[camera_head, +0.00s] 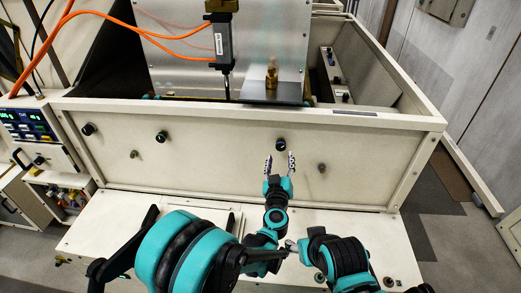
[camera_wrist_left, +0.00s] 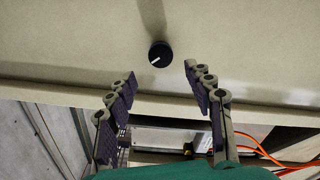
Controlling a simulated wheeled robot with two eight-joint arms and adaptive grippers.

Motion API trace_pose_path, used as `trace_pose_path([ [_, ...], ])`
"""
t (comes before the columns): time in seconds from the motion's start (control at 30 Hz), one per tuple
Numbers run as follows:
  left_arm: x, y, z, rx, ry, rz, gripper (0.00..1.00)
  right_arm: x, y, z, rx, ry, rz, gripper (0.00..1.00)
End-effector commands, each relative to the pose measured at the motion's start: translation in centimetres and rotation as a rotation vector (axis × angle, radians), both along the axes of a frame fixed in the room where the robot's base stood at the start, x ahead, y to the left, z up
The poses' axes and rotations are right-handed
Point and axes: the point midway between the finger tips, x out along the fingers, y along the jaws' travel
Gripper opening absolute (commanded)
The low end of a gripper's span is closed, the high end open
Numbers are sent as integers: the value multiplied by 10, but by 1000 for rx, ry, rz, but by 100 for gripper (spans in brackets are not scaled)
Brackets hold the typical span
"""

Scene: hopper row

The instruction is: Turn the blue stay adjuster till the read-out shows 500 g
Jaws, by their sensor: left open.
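A dark round knob with a bluish tint (camera_head: 281,144) sits on the cream front panel. It is probably the blue stay adjuster. In the left wrist view it is a dark knob (camera_wrist_left: 160,54) with a white pointer line toward the lower left. My left gripper (camera_head: 279,163) is open just below and in front of it, empty. In the left wrist view its fingers (camera_wrist_left: 160,85) stand apart on either side, short of the knob. A unit with a small lit display (camera_head: 38,114) stands at the far left; its figures are unreadable. My right arm's tip (camera_head: 291,246) is small and unclear.
Other knobs on the panel are a black one (camera_head: 88,129), a dark one (camera_head: 161,137) and small ones (camera_head: 134,154) (camera_head: 322,168). Above, a brass weight (camera_head: 271,74) stands on a dark plate (camera_head: 262,92). Orange cables (camera_head: 150,45) run above left. A pale ledge (camera_head: 130,215) lies below the panel.

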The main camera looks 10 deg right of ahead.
Motion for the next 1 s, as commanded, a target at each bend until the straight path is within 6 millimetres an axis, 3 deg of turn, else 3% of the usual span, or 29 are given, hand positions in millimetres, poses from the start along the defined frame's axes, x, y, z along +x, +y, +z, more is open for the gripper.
trace_pose_path([
  [0.17,12,-9,-2,70,-20,-9,53,0,0,-1,0,0,0,53],
  [0.6,73,-26,-2,67,-19,-9,53,0,0,-16,0,0,0,53],
  [0.97,79,-27,-1,67,-19,-9,53,0,0,-16,0,0,0,53],
  [1.0,79,-27,-1,67,-19,-9,42,0,0,-16,0,0,0,53],
])
